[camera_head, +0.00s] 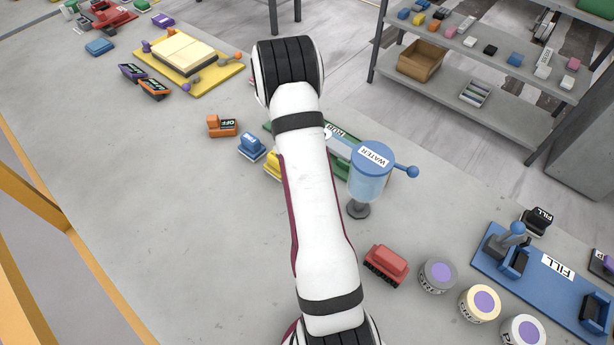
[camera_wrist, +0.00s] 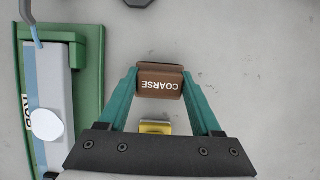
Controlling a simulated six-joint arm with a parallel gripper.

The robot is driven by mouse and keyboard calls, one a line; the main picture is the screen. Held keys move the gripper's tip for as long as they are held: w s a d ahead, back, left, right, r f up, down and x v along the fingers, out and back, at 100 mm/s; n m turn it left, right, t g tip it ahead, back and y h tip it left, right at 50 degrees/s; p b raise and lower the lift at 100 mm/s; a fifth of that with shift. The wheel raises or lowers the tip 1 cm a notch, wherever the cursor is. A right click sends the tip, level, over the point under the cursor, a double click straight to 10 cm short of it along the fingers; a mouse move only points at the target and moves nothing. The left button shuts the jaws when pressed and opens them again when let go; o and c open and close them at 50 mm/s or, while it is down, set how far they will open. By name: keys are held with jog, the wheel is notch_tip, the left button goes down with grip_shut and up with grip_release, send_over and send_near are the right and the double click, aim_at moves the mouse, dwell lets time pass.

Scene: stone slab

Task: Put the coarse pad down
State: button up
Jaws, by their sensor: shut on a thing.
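The coarse pad (camera_wrist: 160,79) is a brown block with the word COARSE on it, upside down in the wrist view. My gripper (camera_wrist: 160,88) has its two teal fingers shut on the pad's left and right sides. The pad is over the grey stone slab, to the right of the green board; I cannot tell its height. In the head view my white arm hides the gripper and the pad.
The green board marked RUB (camera_wrist: 98,70) lies close left, with a grey-blue slab on it. A yellow block (camera_wrist: 155,127) is just below the pad in the wrist view. A blue block (camera_head: 252,147) and an orange block (camera_head: 222,126) stand nearby. Bare slab lies right of the pad.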

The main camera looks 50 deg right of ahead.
jog(key=o, duration=1.3)
jog(key=shift+f, duration=0.1)
jog(key=v, duration=1.3)
jog(key=a+r+t, duration=0.1)
jog(key=a+r, duration=0.3)
jog(key=a, duration=0.3)
jog(key=s+a+r+m+t, duration=0.1)
jog(key=s+a+r, duration=0.25)
jog(key=a, duration=0.35)
jog(key=s+a+r+m+t, duration=0.1)
jog(key=s+a+r+m, duration=0.1)
jog(key=s+a, duration=0.35)
jog(key=s+a+m, duration=0.1)
jog(key=s+a, duration=0.2)
jog(key=s+a+f+t+y, duration=0.1)
jog(key=s+a, duration=0.3)
jog(key=s+a+f+m, duration=0.1)
jog(key=s+a, duration=0.2)
jog(key=a, duration=0.1)
jog(key=shift+s+f+m+y, duration=0.2)
jog(key=shift+f+m+y, duration=0.1)
jog(key=shift+y, duration=0.1)
